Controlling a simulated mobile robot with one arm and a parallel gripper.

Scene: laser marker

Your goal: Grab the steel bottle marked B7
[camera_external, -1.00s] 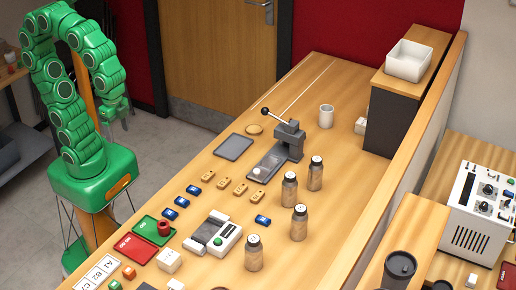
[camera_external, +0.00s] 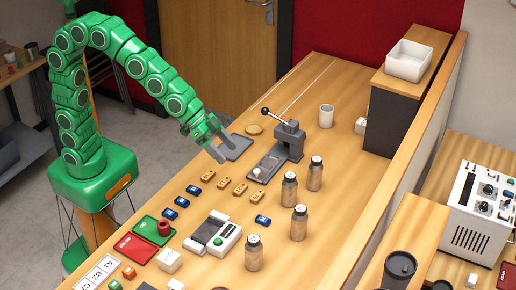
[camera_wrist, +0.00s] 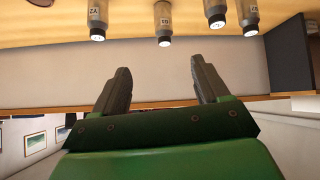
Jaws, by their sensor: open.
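Several bottles with brownish bodies and dark caps with pale tops stand upright on the wooden counter: one at the front (camera_external: 254,256), one to its right (camera_external: 299,226), and two farther back (camera_external: 289,192) (camera_external: 315,176). In the wrist view they appear upside down along the top edge (camera_wrist: 97,16) (camera_wrist: 163,18) (camera_wrist: 215,10) (camera_wrist: 248,12). They carry small labels; I cannot surely read which says B7. My gripper (camera_external: 221,151) is open and empty, above the counter's left side, well apart from the bottles. Its two fingers (camera_wrist: 161,85) are spread in the wrist view.
A press with a lever (camera_external: 289,140) stands behind the bottles. A dark flat plate (camera_external: 236,147) lies near my gripper. Small blue and tan blocks, a grey-white device (camera_external: 213,235) and a white cup (camera_external: 326,116) are on the counter. A raised ledge runs along the right.

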